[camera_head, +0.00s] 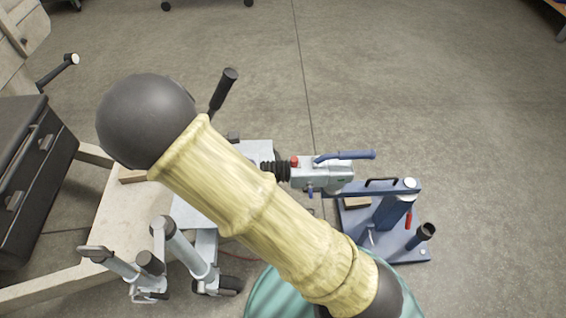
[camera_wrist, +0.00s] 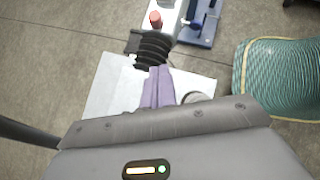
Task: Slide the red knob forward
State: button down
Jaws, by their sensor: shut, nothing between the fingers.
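The small red knob (camera_head: 294,161) sits on top of the grey metal coupling (camera_head: 322,173), beside the black ribbed bellows (camera_head: 275,171). In the wrist view the red knob (camera_wrist: 155,19) is near the top edge, just beyond the bellows (camera_wrist: 153,49). My gripper (camera_wrist: 159,70) shows as two purple fingers pressed together, shut and empty. Its tips point toward the bellows and the knob, and appear short of the knob; whether they touch the bellows I cannot tell. In the head view my arm crosses the middle and my gripper cannot be made out.
A blue handle (camera_head: 345,155) lies along the coupling's top. A blue stand (camera_head: 392,211) supports the right end. A black lever (camera_head: 222,90) rises behind my arm. A teal ribbed object (camera_wrist: 280,75) is at right. Dark case (camera_head: 30,165) at left. Open floor lies beyond.

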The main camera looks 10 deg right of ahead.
aim_at(291, 165)
jog(key=b+x, duration=0.4)
jog(key=x, duration=0.6)
jog(key=shift+s+a+f, duration=0.1)
jog(key=shift+s+f, duration=0.05)
jog(key=shift+f, duration=0.1)
jog(key=d, duration=0.1)
jog(key=w+d+b, duration=0.1)
jog(key=d, duration=0.1)
jog(key=shift+w+d+r, duration=0.2)
jog(key=shift+d+r, duration=0.05)
jog(key=shift+d, duration=0.1)
